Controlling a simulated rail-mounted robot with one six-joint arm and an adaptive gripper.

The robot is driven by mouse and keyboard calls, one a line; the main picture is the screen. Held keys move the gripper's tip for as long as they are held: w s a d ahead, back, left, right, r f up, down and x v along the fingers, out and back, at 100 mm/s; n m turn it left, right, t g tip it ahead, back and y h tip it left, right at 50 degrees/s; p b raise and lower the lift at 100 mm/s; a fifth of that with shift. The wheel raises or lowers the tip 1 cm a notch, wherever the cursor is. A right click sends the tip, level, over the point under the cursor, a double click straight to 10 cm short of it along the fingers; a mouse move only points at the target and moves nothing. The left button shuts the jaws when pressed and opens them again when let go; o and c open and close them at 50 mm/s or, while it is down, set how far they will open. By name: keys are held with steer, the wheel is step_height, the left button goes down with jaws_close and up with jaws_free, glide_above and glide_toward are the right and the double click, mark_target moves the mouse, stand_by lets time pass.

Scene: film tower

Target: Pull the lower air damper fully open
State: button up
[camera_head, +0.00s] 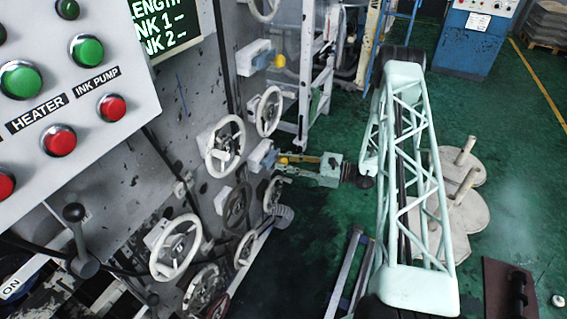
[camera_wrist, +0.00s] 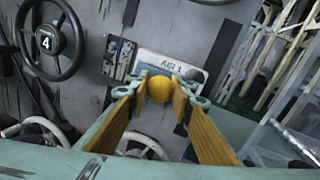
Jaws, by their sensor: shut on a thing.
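The lower air damper is a yellow ball knob (camera_wrist: 159,88) in front of a pale plate marked AIR 1 (camera_wrist: 172,64) in the wrist view. My gripper (camera_wrist: 160,90) is shut on the knob, with one yellow-padded finger on each side. In the head view my gripper (camera_head: 286,160) reaches in from the right to the lower damper's plate (camera_head: 262,155) on the grey machine front. The rod behind the knob is hidden, so how far it is drawn out cannot be told.
Another yellow knob (camera_head: 279,61) sits on a plate higher up. White handwheels (camera_head: 225,146) surround the damper closely. A dark handwheel marked 4 (camera_wrist: 47,40) is left in the wrist view. Green floor (camera_head: 300,235) lies open before the machine.

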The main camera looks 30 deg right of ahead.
steer(key=shift+s+a+b+v, duration=0.15)
steer(key=shift+v, duration=0.7)
steer(key=shift+s+a+b+v, duration=0.1)
steer(key=shift+s+b+v, duration=0.05)
steer(key=shift+v, duration=0.75)
steer(key=shift+s+a+b+v, duration=0.15)
steer(key=shift+v, duration=0.7)
steer(key=shift+c, duration=0.3)
steer(key=o, duration=1.2)
steer(key=shift+d, duration=0.1)
steer(key=shift+c, duration=0.2)
steer(key=shift+s+d, duration=0.1)
steer(key=v, duration=1.2)
steer(key=shift+r, duration=0.1)
